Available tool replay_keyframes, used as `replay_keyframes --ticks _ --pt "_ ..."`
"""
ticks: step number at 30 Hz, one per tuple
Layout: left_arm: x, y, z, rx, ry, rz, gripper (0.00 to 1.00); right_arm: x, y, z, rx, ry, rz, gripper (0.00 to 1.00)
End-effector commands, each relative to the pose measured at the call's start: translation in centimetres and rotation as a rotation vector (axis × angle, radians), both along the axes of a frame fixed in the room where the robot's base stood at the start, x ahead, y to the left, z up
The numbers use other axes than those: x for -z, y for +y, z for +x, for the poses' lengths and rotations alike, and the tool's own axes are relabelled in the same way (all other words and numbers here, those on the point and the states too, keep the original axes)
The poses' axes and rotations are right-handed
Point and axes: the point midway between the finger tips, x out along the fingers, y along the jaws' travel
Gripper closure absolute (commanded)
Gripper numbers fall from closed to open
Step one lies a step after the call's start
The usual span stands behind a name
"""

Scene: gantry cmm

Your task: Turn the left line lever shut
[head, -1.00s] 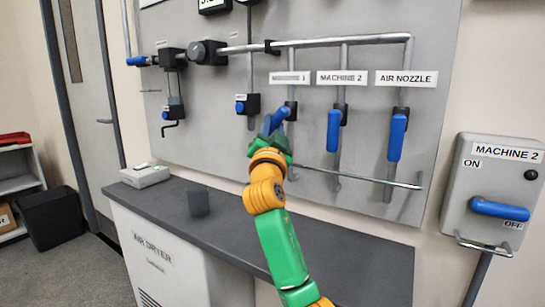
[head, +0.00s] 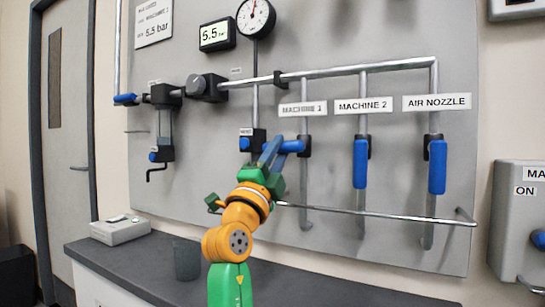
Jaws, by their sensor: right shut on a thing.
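The left line lever (head: 292,146) is the blue handle under the MACHINE 1 label (head: 303,109) on the grey wall panel. It lies about level, across its upright pipe, and points left from its black valve. My right gripper (head: 273,150) comes up from below and is shut on the handle's left end; its fingers partly hide that end. The MACHINE 2 lever (head: 360,164) and the AIR NOZZLE lever (head: 437,167) both hang straight down along their pipes. My left gripper is not in view.
A horizontal metal rail (head: 375,213) runs in front of the panel below the levers. A small blue-fitted valve block (head: 252,141) sits just left of the gripper. The gauge display (head: 217,35) reads 5.5 bar. A grey box (head: 120,229) stands on the dark counter (head: 320,284).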

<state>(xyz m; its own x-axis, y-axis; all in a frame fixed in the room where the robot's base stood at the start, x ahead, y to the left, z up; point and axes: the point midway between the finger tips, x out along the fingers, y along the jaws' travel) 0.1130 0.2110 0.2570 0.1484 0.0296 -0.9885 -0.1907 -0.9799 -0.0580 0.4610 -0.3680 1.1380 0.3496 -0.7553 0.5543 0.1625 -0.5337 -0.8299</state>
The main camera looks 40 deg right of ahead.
Motion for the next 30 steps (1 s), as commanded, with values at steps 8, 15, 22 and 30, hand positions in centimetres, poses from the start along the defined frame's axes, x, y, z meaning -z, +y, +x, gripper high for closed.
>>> replay_keyframes --ticks 8,15,22,30 --pt "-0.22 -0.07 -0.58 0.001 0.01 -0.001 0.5 -0.34 0.03 -0.33 -0.003 -0.064 0.026 1.0" --pt "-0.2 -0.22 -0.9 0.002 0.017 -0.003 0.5 -0.38 0.02 -0.41 -0.003 -0.076 0.029 1.0" --pt "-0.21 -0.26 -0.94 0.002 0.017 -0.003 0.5 -0.39 0.01 -0.42 -0.002 -0.075 0.029 1.0" --pt "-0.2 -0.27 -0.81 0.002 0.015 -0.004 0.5 -0.34 0.0 -0.4 -0.002 -0.073 0.029 0.39"
